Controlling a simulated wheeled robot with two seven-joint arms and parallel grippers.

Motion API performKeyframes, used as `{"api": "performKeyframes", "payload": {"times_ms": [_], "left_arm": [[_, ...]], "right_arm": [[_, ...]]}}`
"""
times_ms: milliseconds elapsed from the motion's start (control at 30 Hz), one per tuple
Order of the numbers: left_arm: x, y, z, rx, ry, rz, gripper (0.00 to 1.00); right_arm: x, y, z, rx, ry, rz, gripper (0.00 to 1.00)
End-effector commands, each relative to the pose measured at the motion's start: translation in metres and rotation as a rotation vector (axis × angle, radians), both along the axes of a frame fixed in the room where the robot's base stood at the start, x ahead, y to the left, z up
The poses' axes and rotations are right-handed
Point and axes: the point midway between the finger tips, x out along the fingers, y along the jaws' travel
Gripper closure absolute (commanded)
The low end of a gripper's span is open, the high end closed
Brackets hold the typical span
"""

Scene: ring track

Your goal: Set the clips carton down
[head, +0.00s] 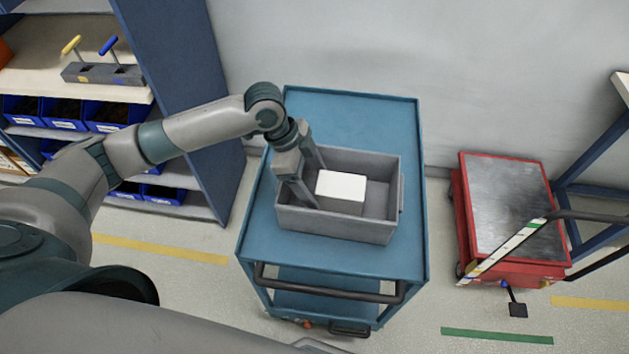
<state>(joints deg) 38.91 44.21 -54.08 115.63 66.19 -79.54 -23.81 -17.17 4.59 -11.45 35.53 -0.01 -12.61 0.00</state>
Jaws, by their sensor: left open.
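A white carton (342,186), which I take to be the clips carton, lies inside a grey open crate (345,230). The crate stands on the top of a blue cart (350,108). My left gripper (314,185) reaches into the left part of the crate from above. Its fingers are open, just left of the carton. I cannot tell whether a finger touches the carton. My right gripper is not in view.
A blue shelf unit (185,90) with blue bins stands at the left. A red lift cart (510,205) stands at the right, with a blue frame beside it. The cart's handle (330,290) faces me. Floor is clear between the two carts.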

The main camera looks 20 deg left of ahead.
Motion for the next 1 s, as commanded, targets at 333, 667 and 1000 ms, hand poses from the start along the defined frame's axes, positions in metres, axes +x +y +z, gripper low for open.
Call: {"api": "performKeyframes", "payload": {"times_ms": [333, 667, 1000], "left_arm": [[-0.001, 0.016, 0.037, 0.001, -0.006, 0.001, 0.27], [-0.005, 0.037, 0.089, 0.002, -0.003, 0.002, 0.27], [-0.007, 0.045, 0.110, 0.000, -0.001, 0.000, 0.27]], "right_arm": [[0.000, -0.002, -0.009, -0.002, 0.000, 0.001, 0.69], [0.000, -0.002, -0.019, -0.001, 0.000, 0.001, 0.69], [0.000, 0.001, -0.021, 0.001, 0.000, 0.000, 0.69]]}}
